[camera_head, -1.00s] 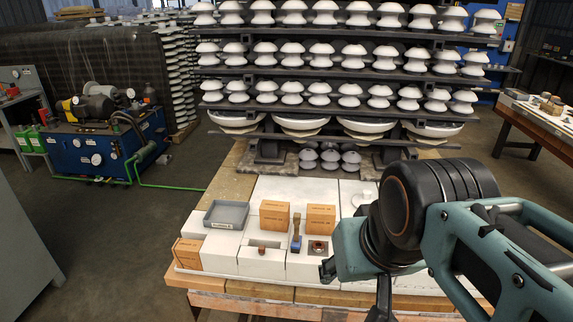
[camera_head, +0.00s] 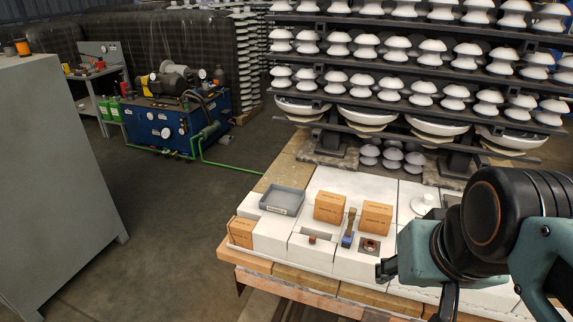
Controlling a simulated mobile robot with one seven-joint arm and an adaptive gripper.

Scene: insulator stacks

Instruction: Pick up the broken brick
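Three orange-brown bricks are on the white block bench: one stands upright in the middle (camera_head: 330,207), one stands to its right (camera_head: 376,218), and one sits at the left front corner (camera_head: 241,232). I cannot tell which brick is broken. A small brown piece (camera_head: 312,239) lies in a notch in the blocks and might be a fragment. My gripper (camera_head: 416,286) is at the right, over the front part of the bench. Its two dark fingers are apart and nothing shows between them. My arm hides the bench's right part.
A grey tray (camera_head: 282,200) lies behind the left brick. A blue-handled brush-like tool (camera_head: 349,229) and a dark square piece with a round centre (camera_head: 369,245) lie near the bricks. Insulator racks (camera_head: 440,85) rise behind. A grey cabinet (camera_head: 60,170) stands left, with clear floor between.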

